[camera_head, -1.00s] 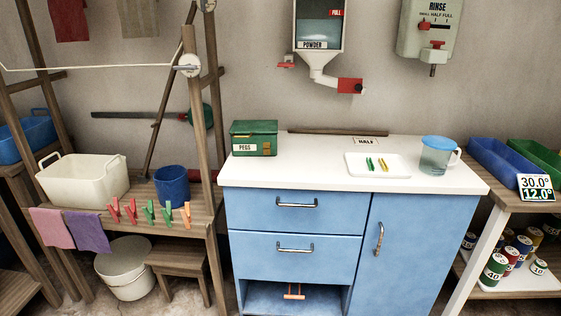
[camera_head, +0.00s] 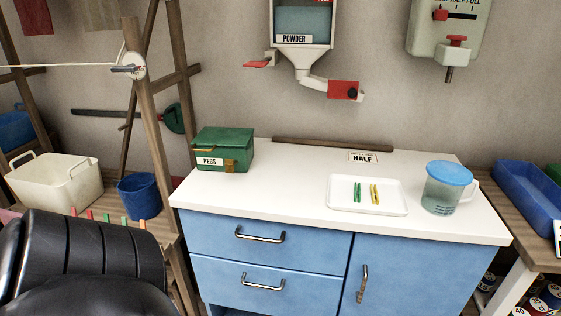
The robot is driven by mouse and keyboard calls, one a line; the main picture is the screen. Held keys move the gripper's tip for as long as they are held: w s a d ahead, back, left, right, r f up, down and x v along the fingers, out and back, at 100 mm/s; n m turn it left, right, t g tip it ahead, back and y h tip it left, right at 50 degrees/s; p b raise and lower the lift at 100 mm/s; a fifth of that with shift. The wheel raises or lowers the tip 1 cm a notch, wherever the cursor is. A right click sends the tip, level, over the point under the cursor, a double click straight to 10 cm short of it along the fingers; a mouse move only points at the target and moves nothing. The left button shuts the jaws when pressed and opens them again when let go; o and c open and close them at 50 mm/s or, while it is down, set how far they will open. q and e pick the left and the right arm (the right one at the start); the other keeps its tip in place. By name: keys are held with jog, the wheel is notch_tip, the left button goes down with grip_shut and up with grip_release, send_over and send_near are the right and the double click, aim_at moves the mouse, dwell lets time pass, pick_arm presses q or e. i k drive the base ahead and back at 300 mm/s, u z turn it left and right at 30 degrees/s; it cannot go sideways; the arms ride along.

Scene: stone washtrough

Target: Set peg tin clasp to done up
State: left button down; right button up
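The peg tin (camera_head: 222,142) is a green lidded box with a white "PEGS" label. It stands at the left end of the white counter top, and its lid looks down. Its brass-coloured clasp (camera_head: 231,166) is on the front face, right of the label. The clasp is too small to tell whether it is fastened. A black, ribbed part of my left arm fills the lower left corner, well short of the tin. Neither gripper shows.
On the counter (camera_head: 285,195) are a white tray (camera_head: 340,205) with a green and a yellow peg, and a blue-lidded jug (camera_head: 447,190). A dark wooden strip (camera_head: 330,144) lies along the back. A drying-rack post (camera_head: 155,150) stands left of the tin. The counter's middle is clear.

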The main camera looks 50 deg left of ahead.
aim_at(230, 163)
jog(key=u, duration=0.65)
jog(key=i, duration=0.8)
jog(key=u, duration=0.9)
